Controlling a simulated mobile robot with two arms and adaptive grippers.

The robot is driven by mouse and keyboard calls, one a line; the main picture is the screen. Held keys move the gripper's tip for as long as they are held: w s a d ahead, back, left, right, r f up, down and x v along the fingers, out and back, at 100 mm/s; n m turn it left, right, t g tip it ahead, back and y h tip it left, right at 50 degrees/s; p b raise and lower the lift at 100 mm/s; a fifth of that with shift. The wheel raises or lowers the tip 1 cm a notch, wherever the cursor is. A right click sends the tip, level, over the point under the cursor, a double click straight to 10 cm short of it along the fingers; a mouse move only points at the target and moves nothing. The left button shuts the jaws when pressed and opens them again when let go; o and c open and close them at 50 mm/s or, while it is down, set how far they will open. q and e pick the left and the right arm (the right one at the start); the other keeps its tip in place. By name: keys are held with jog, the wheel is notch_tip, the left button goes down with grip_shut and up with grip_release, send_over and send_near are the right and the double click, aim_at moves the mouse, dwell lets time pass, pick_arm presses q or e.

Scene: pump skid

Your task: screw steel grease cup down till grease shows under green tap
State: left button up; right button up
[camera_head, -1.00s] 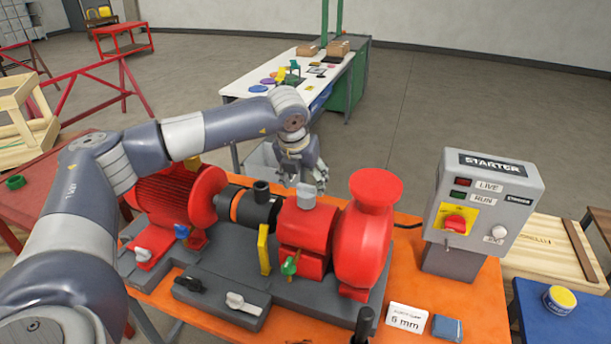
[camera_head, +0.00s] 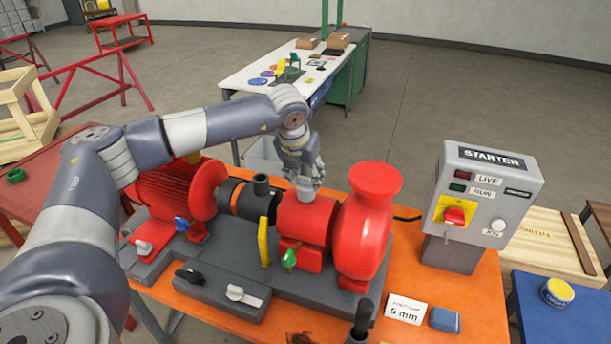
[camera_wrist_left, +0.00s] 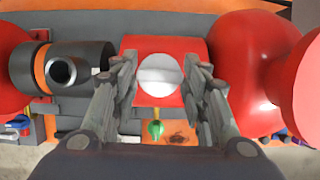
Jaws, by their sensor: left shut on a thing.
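The steel grease cup (camera_wrist_left: 160,75) is a round, pale grey cap on top of the red bearing housing (camera_head: 306,222). My left gripper (camera_head: 305,188) comes down on it from above, with a finger on each side, and is shut on it. My right gripper is not in view.
The red pump casing (camera_head: 366,235) stands close right of the gripper. A black coupling with an upright stub (camera_head: 261,185) and a yellow lever (camera_head: 263,242) are close left. The starter box (camera_head: 485,205) stands at right. A black upright handle (camera_head: 362,320) is at the front edge.

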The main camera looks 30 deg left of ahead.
pick_arm(q)
jog(key=shift+o, duration=0.2)
jog(key=m+h+b, duration=0.1)
jog(key=m+b, duration=0.2)
jog(key=shift+a+f, duration=0.1)
jog(key=shift+f, duration=0.1)
jog(key=shift+m+h+b, duration=0.45)
jog(key=shift+m+h, duration=0.05)
jog(key=shift+m, duration=0.5)
jog(key=shift+a+r+m+h, duration=0.1)
jog(key=shift+m+h, duration=0.3)
jog(key=shift+m, duration=0.5)
jog(key=m+g+h, duration=0.1)
jog(key=m, duration=0.2)
jog(key=shift+w+r+m, duration=0.1)
jog(key=shift+m, duration=0.2)
jog(key=m, duration=0.2)
jog(key=m+g+h, duration=0.1)
jog(key=m, duration=0.1)
jog(key=shift+w+a+m+p, duration=0.1)
jog(key=shift+a+m+p, duration=0.05)
jog(key=shift+m+p, duration=0.25)
jog(key=shift+m+g, duration=0.3)
jog(key=o, duration=1)
jog(key=shift+o, duration=0.2)
